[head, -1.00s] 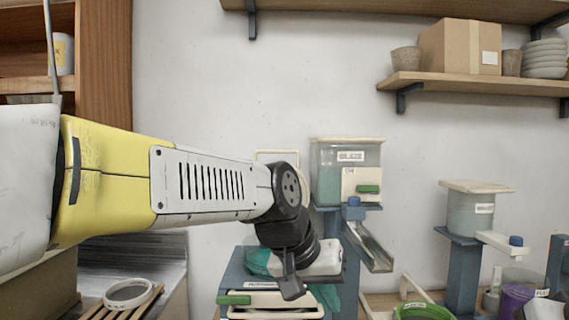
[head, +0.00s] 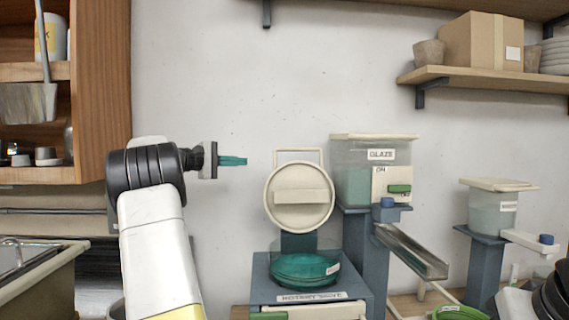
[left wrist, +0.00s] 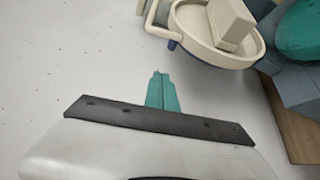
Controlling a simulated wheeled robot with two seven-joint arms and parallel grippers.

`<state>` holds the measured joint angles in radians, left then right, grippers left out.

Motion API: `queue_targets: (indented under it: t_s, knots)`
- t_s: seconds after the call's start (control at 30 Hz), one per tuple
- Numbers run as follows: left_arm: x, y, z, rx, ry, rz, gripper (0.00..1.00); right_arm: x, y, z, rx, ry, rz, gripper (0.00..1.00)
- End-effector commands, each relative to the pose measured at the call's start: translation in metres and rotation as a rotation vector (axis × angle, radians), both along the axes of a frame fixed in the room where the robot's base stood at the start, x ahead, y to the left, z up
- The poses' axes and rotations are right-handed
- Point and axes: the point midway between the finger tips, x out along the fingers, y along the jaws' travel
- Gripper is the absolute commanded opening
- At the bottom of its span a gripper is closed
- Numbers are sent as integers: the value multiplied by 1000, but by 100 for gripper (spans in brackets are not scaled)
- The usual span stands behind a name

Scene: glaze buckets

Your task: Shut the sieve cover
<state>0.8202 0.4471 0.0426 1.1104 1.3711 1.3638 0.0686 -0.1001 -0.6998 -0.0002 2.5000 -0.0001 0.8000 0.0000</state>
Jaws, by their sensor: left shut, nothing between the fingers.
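The sieve cover (head: 298,197) is a round cream lid with a raised bar across it and a square wire-like handle at its top. It stands upright, open, behind the teal sieve (head: 305,268) on the blue rotary sieve stand (head: 262,272). My left gripper (head: 245,161) is left of and slightly above the cover, its teal fingers shut, empty and apart from it. In the left wrist view the fingers (left wrist: 161,88) show below and left of the cover (left wrist: 222,32). Part of a dark arm joint shows at the lower right of the head view; my right gripper's fingers are not visible.
A glaze tank (head: 372,165) with a metal chute (head: 412,252) stands right of the sieve. A second tank (head: 492,212) is farther right. A wooden cabinet (head: 103,90) is at the left. The wall between cabinet and cover is clear.

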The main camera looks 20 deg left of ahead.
Motion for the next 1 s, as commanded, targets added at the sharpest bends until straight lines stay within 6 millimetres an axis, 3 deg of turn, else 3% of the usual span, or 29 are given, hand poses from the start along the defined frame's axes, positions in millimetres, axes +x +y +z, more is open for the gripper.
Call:
queue_targets:
  t_s: [0.5, 0.7, 1.0]
  knots:
    - [81, -59, -8, 1, 1, -4, 0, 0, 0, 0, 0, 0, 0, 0]
    - [57, -71, -3, 2, 2, -1, 0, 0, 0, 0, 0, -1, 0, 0]
    - [47, -78, -1, 3, 1, 0, 0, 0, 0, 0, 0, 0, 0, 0]
